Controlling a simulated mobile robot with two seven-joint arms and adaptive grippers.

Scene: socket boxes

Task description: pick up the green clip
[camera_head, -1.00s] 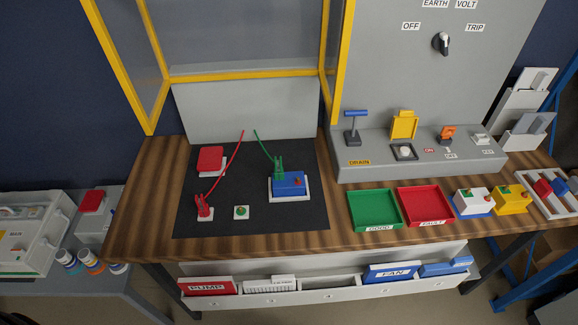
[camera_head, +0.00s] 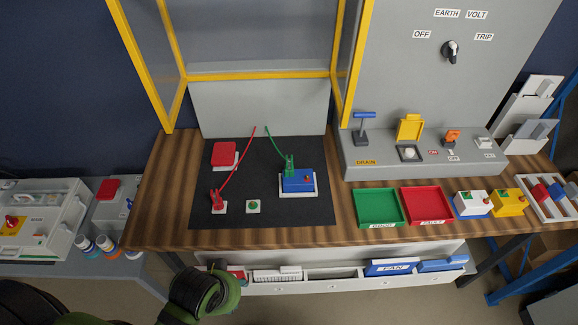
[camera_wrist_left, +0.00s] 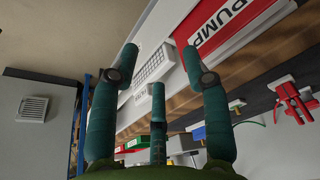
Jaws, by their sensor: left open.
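The green clip (camera_head: 289,166) stands upright on the blue box (camera_head: 298,184) on the dark mat, with a green cable rising from it to the back panel. My left arm shows at the bottom edge of the head view, in front of the bench and well short of the clip. In the left wrist view my left gripper (camera_wrist_left: 159,70) is open, its teal fingers spread with nothing between them. The clip cannot be made out clearly there; a finger covers part of that area. My right gripper is not in view.
A red clip (camera_head: 217,196) with a red cable stands left of the green clip. A green button (camera_head: 254,205) sits between them. Green (camera_head: 379,207) and red (camera_head: 427,205) trays lie to the right. A shelf of labelled boxes (camera_head: 333,286) runs below the bench front.

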